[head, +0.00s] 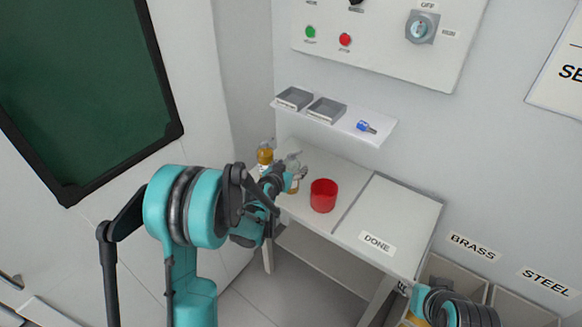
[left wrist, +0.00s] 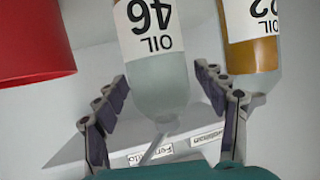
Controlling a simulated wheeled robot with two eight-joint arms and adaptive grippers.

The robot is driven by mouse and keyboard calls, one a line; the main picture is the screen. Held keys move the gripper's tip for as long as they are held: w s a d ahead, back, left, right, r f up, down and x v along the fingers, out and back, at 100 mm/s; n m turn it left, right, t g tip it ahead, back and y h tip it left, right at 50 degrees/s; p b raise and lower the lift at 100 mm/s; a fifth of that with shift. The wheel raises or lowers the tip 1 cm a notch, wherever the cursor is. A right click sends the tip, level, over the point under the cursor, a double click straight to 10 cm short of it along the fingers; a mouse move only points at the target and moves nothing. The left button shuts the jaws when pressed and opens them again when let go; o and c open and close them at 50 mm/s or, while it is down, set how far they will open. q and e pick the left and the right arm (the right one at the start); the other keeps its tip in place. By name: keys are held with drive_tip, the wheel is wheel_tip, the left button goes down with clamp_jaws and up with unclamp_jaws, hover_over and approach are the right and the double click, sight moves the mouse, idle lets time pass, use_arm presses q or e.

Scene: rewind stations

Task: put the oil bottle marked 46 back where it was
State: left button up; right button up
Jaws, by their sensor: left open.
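The oil bottle marked 46 (left wrist: 160,72) has a white label and pale contents, and its label reads upside down in the left wrist view. It lies between the spread fingers of my left gripper (left wrist: 161,84), which is open. In the head view the clear bottle (head: 293,162) stands on the white table beside my left gripper (head: 287,177), partly hidden by it. An amber oil bottle (left wrist: 254,56), its number partly cut off, is just right of it in the left wrist view. My right gripper (head: 404,288) is at the lower right, its fingers unclear.
A red cup (head: 323,196) stands right of the bottles on the table (head: 352,166). The DONE area (head: 395,215) is clear. Bins marked BRASS and STEEL (head: 511,302) are at right.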

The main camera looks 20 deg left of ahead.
use_arm(q)
drive_tip(key=s+d+r+g+p, duration=0.15)
drive_tip(key=s+r, duration=0.35)
drive_tip(key=s, duration=0.5)
drive_tip(key=s+d+r+g+p, duration=0.1)
drive_tip(key=s+d+r+g, duration=0.2)
drive_tip(key=s, duration=0.7)
drive_tip(key=s+a+n+g+y, duration=0.1)
drive_tip(key=s+g, duration=0.1)
drive_tip(key=s, duration=1.4)
drive_tip(key=shift+r, duration=0.4)
